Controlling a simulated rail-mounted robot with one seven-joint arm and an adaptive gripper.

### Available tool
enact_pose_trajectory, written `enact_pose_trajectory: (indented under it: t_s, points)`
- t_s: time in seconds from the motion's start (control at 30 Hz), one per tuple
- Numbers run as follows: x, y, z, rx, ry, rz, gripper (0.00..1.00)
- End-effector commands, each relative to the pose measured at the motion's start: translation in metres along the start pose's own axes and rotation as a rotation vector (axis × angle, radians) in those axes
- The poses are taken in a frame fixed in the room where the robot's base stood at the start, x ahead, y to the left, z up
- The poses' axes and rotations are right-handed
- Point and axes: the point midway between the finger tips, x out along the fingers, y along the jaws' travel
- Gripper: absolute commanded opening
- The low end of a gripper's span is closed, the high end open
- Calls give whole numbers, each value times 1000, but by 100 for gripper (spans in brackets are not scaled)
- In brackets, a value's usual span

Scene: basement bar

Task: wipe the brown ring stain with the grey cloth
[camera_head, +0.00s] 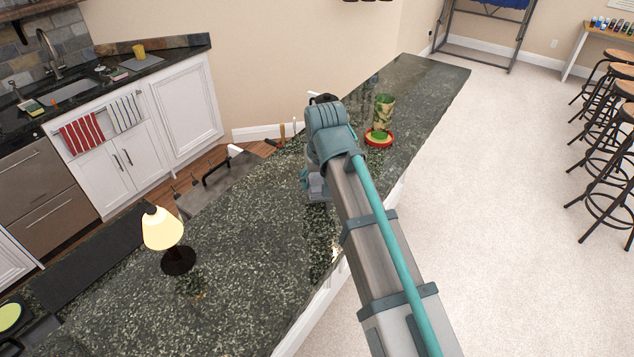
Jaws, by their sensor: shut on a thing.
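My gripper (316,190) is low over the dark green granite counter (255,225), near its middle, mostly hidden behind my own wrist and arm. It is shut on what looks like the grey cloth (319,187), of which only a small grey part shows at the counter surface. I cannot tell whether the cloth is pressed flat on the counter. I cannot make out the brown ring stain; the speckled stone or my arm may hide it.
A lit lamp (163,230) stands on the counter to the left. A green patterned cup (383,110) stands by a red-rimmed dish (378,138) beyond my wrist, to the right. The counter between lamp and gripper is clear. Bar stools (608,150) stand far right.

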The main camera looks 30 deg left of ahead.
Motion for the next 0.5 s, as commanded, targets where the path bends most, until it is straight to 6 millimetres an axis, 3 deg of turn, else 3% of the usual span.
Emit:
enact_pose_trajectory:
  t_s: [0.2, 0.5]
  points:
    - [-20, 4, -6, 5, -1, 2, 29]
    - [-22, 5, -7, 6, -1, 2, 29]
